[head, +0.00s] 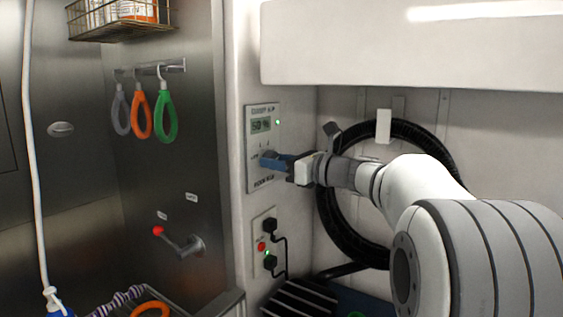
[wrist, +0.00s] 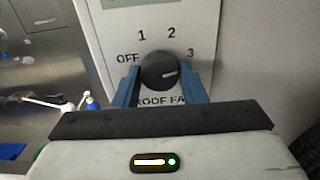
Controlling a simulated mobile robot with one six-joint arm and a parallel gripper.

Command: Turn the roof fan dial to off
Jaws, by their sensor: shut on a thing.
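The roof fan dial (wrist: 157,68) is a round black knob on a pale panel (head: 262,182), with OFF at its left, 1 and 2 above and 3 at its right. Its white mark points right, toward the 3 side. The words ROOF FAN, partly hidden, are printed below it. My gripper (wrist: 160,88) has one blue finger on each side of the knob and is shut on it. In the head view my gripper (head: 274,161) reaches the panel from the right, and its fingers hide most of the dial.
Above the dial the panel has a small display and a green light (head: 278,122). Below is an outlet plate (head: 264,243) with black plugs and a cord. A black hose coil (head: 330,215) hangs behind my arm. Coloured loops (head: 140,115) hang at left above a red-tipped lever (head: 180,242).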

